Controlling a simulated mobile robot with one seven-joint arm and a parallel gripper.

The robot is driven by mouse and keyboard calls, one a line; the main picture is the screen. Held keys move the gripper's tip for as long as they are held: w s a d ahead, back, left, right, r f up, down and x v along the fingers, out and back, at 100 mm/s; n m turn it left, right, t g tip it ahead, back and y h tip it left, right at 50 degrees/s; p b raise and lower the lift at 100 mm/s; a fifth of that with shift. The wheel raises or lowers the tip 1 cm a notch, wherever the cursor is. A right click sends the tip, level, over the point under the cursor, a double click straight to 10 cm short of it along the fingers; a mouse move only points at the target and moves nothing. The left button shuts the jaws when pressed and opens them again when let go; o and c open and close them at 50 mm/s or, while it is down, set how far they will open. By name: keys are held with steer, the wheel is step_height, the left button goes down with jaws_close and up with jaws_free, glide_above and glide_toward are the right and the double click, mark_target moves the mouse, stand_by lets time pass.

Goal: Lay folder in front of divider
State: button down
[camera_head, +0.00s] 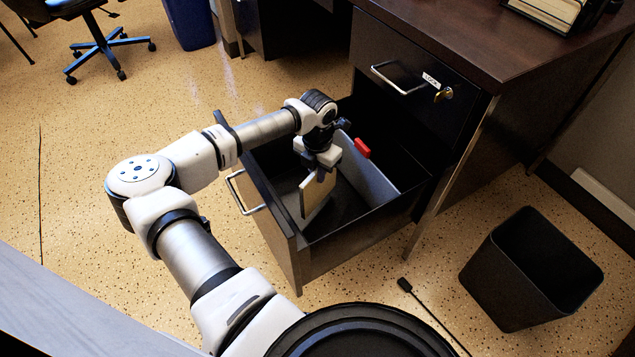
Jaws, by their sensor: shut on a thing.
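My gripper (320,172) is inside the open lower desk drawer (290,240), pointing down. It is shut on a cream folder (315,195), which stands near upright in the front half of the drawer. The folder's lower edge is near the drawer floor; I cannot tell if it touches. A grey divider (372,172) stands across the drawer behind the folder, with a red tab (362,148) at its top. My gripper and wrist hide part of the divider and the folder's top.
The closed upper drawer (415,85) has a key in its lock and a label. A black waste bin (530,268) stands on the floor at right. A black cable (405,285) lies near the drawer. A blue bin (190,22) and office chair (97,45) are farther back.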

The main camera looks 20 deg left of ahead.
steer(key=shift+f+b, duration=0.45)
steer(key=shift+f, duration=1.55)
steer(key=shift+f, duration=0.2)
steer(key=c, duration=1.5)
jaws_free()
steer(key=shift+o, duration=0.2)
step_height(320, 180, up, 12)
steer(key=p, duration=0.3)
steer(key=shift+r, duration=0.25)
